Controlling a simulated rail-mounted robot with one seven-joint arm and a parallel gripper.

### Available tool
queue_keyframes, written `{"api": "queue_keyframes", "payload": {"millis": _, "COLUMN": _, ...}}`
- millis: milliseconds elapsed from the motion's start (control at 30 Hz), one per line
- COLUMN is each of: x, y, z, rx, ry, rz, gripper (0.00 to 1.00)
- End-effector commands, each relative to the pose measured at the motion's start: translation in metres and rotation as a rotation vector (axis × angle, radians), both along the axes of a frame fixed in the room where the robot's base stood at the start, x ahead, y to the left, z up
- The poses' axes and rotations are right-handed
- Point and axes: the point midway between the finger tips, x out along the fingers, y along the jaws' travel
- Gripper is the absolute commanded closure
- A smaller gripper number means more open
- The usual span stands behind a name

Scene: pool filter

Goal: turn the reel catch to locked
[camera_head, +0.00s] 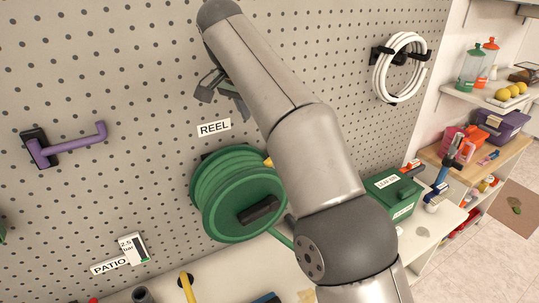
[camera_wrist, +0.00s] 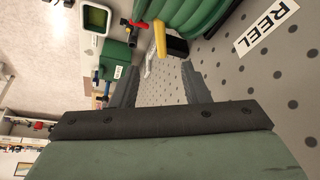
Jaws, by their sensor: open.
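The green hose reel (camera_head: 235,195) is on the pegboard below the REEL label (camera_head: 214,128), with a dark handle on its front. A yellow lever (camera_head: 268,162), seemingly the reel catch, shows at the reel's right edge, mostly hidden by my arm. In the wrist view the yellow lever (camera_wrist: 160,38) sits beside the reel (camera_wrist: 195,15) with a black block next to it. My gripper (camera_head: 224,97) is up by the board above the REEL label. In the wrist view my gripper (camera_wrist: 160,76) has its fingers apart and nothing between them; the lever lies beyond the fingertips.
A purple hook (camera_head: 70,145) sticks out at the left and a white hose coil (camera_head: 400,68) hangs at the upper right. A green box (camera_head: 390,190) stands on the bench at the right. The pegboard around my gripper is mostly bare.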

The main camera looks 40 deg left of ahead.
Motion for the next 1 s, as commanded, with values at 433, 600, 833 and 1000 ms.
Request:
{"api": "queue_keyframes", "payload": {"millis": 433, "x": 0.037, "y": 0.0, "z": -0.093, "rx": -0.002, "ry": 0.005, "rz": -0.001, "gripper": 0.58}}
{"api": "queue_keyframes", "payload": {"millis": 600, "x": 0.049, "y": 0.001, "z": -0.121, "rx": -0.002, "ry": 0.005, "rz": 0.001, "gripper": 0.58}}
{"api": "queue_keyframes", "payload": {"millis": 833, "x": 0.058, "y": 0.002, "z": -0.142, "rx": 0.0, "ry": 0.003, "rz": 0.0, "gripper": 0.58}}
{"api": "queue_keyframes", "payload": {"millis": 1000, "x": 0.06, "y": 0.002, "z": -0.146, "rx": 0.0, "ry": 0.003, "rz": 0.001, "gripper": 0.58}}
